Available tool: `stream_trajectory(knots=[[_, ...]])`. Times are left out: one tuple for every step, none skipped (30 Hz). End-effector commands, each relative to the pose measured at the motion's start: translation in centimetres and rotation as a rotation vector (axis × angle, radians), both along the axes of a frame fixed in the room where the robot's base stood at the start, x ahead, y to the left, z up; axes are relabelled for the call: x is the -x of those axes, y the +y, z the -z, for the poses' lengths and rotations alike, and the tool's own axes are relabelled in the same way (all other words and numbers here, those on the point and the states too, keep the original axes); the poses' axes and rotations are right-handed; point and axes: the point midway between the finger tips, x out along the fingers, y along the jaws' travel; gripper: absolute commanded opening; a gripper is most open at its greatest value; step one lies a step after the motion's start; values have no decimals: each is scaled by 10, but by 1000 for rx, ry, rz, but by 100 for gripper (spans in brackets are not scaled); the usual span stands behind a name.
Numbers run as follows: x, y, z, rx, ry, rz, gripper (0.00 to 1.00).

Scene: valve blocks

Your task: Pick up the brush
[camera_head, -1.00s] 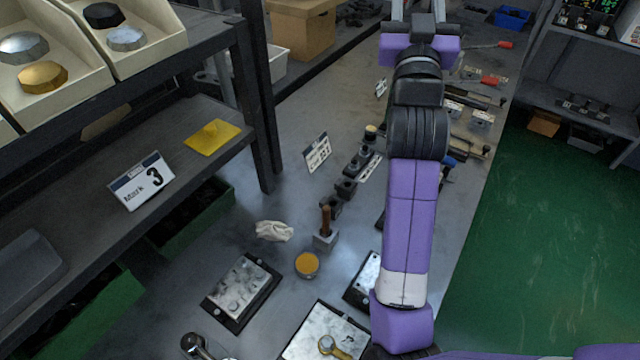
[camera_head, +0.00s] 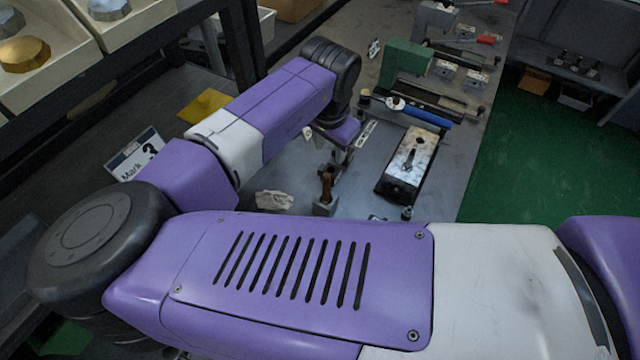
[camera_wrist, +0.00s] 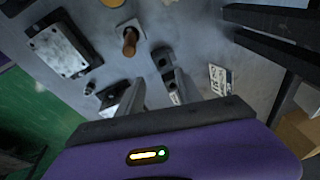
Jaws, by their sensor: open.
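The brush appears to be the brown upright handle (camera_head: 326,186) standing in a small grey square holder (camera_head: 325,208) on the bench, just above my arm in the head view. Its bristles are not visible. In the wrist view the brown handle (camera_wrist: 130,44) rises from the holder near the top, left of centre. My gripper (camera_wrist: 160,84) is open and empty above the bench, with the handle beyond its fingers and not between them.
A white cloth (camera_head: 273,200) lies left of the holder. A valve block on a dark plate (camera_head: 411,163) lies to the right, with a blue-handled tool (camera_head: 425,113) behind it. The shelf (camera_head: 205,105) stands close on the left. Its dark legs (camera_wrist: 285,60) show in the wrist view.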

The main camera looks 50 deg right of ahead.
Motion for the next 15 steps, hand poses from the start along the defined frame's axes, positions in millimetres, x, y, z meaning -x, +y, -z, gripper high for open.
stream_trajectory(knots=[[9,14,10,-55,42,-5,43],[13,21,13,-82,62,-7,43],[18,28,15,-110,84,-12,43],[20,32,16,-129,95,-14,43],[22,36,16,-144,105,-15,43],[25,40,16,-162,117,-14,43],[26,43,16,-174,122,-13,43],[27,45,16,-183,125,-12,43],[27,47,17,-192,127,-11,43],[28,48,19,-196,127,-12,43],[28,49,21,-198,128,-11,43],[28,49,24,-199,129,-10,43],[28,48,27,-198,129,-10,43],[28,48,30,-198,128,-10,43],[28,48,35,-198,128,-9,43]])
